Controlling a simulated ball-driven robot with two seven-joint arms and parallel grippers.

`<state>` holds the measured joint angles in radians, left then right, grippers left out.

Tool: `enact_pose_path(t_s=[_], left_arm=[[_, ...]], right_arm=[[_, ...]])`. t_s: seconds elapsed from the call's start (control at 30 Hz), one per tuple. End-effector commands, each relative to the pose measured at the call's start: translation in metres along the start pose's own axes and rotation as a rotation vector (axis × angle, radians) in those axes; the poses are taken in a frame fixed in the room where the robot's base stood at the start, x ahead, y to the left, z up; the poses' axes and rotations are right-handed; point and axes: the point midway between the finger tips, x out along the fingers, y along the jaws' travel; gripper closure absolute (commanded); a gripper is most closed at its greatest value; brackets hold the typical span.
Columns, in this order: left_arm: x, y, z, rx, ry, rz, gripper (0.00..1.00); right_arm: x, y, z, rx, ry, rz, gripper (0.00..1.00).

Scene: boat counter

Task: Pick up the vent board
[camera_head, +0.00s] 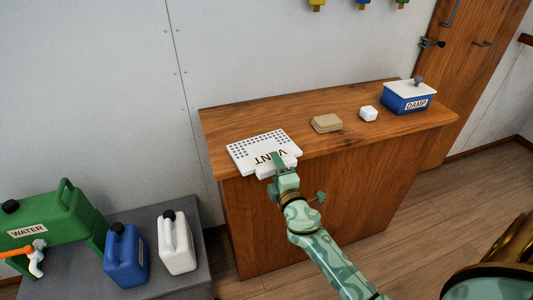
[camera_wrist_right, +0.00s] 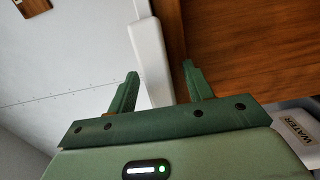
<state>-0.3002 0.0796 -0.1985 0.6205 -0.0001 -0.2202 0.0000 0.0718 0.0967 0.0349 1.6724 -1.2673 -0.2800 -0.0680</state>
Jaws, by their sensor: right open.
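My right gripper (camera_head: 279,160) is at that near edge and covers part of the lettering. In the right wrist view, the open right gripper (camera_wrist_right: 160,69) has the white board (camera_wrist_right: 148,50) showing edge-on between its fingers, with a gap on the right finger's side. Contact with the left finger is unclear. My left gripper is not in view.
The counter (camera_head: 225,122) also holds a tan block (camera_head: 326,123), a small white block (camera_head: 369,114) and a blue box labelled DAMP (camera_head: 408,97). A grey bench (camera_head: 142,214) at lower left carries a green WATER container (camera_head: 50,228), a blue jug (camera_head: 126,257) and a white jug (camera_head: 177,246).

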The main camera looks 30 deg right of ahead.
Motion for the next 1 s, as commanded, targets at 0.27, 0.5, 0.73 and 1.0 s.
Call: enact_pose_path(t_s=[0.27, 0.5, 0.73, 1.0], left_arm=[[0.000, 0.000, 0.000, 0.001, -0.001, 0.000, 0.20], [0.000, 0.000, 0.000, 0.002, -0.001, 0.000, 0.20], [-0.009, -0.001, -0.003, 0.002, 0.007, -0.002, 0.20], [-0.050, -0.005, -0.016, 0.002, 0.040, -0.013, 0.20]], right_arm=[[-0.001, 0.000, 0.000, 0.000, 0.000, 0.000, 0.94], [-0.001, 0.001, 0.000, 0.001, 0.001, 0.002, 1.00], [-0.001, 0.013, 0.000, 0.002, 0.001, 0.005, 1.00], [-0.019, 0.067, 0.008, 0.002, 0.001, 0.008, 1.00]])
